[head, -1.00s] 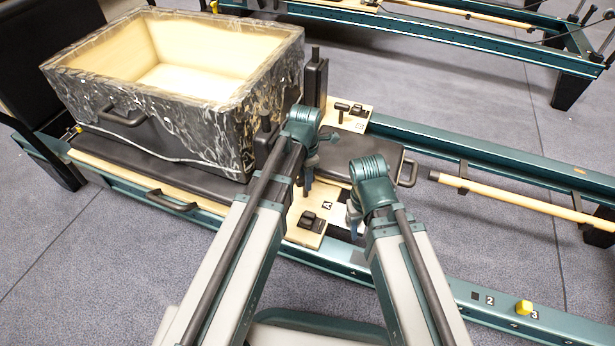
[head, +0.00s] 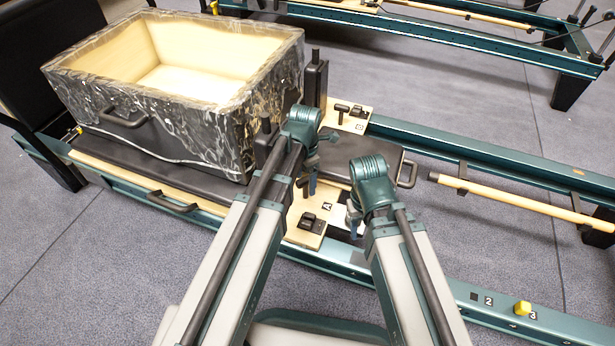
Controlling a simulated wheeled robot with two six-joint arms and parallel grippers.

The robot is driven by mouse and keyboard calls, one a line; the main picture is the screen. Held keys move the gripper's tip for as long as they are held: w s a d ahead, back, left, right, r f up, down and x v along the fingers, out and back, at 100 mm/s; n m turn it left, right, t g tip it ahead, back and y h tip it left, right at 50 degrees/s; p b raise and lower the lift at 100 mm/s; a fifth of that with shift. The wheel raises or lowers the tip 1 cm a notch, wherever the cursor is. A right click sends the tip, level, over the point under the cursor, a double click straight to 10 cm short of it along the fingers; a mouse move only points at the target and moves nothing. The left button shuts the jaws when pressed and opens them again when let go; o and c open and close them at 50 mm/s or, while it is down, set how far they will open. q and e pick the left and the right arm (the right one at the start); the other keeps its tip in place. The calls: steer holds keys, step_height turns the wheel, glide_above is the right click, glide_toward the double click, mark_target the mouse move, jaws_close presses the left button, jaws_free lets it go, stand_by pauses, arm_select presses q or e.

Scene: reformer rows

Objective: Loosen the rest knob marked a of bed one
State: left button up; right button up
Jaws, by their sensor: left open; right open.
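A black T-shaped knob (head: 341,108) stands on the far side beside another label.
A large open box with a marbled dark outside (head: 200,120) sits on the carriage at left. The black headrest (head: 362,160) lies between the two knobs. A wooden bar (head: 510,204) runs to the right. The teal near rail (head: 450,290) carries a yellow peg (head: 523,308).

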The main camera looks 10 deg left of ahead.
arm_select(q)
step_height(320, 180, up, 6)
steer(key=p, duration=0.6)
steer(key=shift+r, duration=0.25)
steer(key=shift+f, duration=0.1)
steer(key=shift+c, duration=0.2)
steer(key=shift+c, duration=1.2)
step_height(320, 180, up, 3)
steer(key=p, duration=0.2)
steer(key=shift+p, duration=0.35)
steer(key=shift+c, duration=0.2)
step_height(320, 180, down, 10)
steer(key=b, duration=1)
steer(key=shift+c, duration=0.3)
